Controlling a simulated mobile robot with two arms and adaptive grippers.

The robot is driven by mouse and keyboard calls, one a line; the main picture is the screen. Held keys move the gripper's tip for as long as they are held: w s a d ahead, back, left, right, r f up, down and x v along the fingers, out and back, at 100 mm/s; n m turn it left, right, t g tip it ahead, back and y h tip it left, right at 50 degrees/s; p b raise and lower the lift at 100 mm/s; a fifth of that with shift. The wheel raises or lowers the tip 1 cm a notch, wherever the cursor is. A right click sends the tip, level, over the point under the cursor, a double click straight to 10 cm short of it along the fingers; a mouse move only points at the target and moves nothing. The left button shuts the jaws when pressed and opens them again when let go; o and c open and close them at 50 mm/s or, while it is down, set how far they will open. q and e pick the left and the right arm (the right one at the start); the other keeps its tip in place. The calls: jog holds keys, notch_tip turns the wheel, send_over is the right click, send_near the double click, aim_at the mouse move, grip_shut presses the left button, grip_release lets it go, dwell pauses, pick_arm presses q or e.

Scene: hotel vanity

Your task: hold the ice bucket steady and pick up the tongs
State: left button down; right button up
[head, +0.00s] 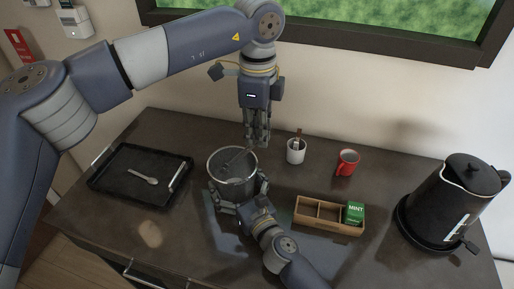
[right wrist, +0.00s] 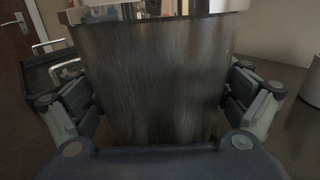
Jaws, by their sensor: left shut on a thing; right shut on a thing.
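The ice bucket (head: 231,187) is a grey metal pail standing upright on the dark counter, left of centre in the head view. My right gripper (head: 240,194) is shut around its near side, one finger on each side. In the right wrist view the bucket wall (right wrist: 155,80) fills the space between the fingers. My left gripper (head: 257,142) points down above the bucket's back right rim, shut on the tongs (head: 236,156). The tongs are thin and dark and slant into the bucket opening. Their lower end is hard to make out.
A wooden box (head: 313,221) with a green mint packet (head: 354,213) and a black kettle (head: 452,205) are right.

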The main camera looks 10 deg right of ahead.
pick_arm(q)
jog(key=shift+r, duration=1.2)
pick_arm(e)
jog(key=o, duration=1)
